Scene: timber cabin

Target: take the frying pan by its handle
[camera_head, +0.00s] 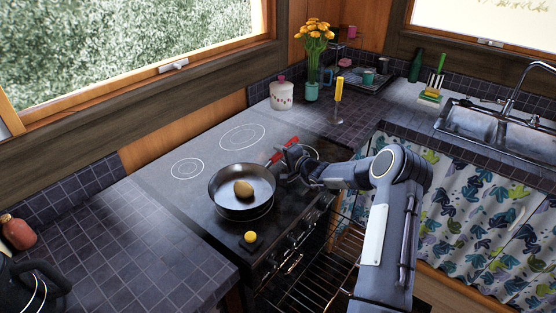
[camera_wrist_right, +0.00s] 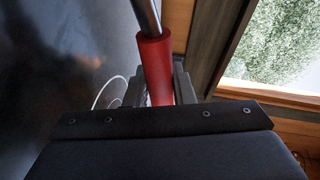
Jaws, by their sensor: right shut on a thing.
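The dark round frying pan (camera_head: 222,197) is at the front of the black stove, with a brown potato-like item (camera_head: 243,189) in it. Its handle points right and ends in a red grip (camera_head: 292,142). My right gripper (camera_head: 284,156) is shut on the red handle. In the right wrist view the red grip (camera_wrist_right: 155,65) runs between the two grey fingers, with the metal shaft above it. The gripper covers part of the handle in the head view. I cannot tell whether the pan touches the stove. My left gripper is not in view.
The stove top (camera_head: 180,145) has free room behind the pan. A yellow item (camera_head: 250,237) sits at the stove's front edge. An oven rack (camera_head: 300,290) shows below. A white pot (camera_head: 281,95), a flower vase (camera_head: 312,90) and a sink (camera_head: 470,122) stand farther back.

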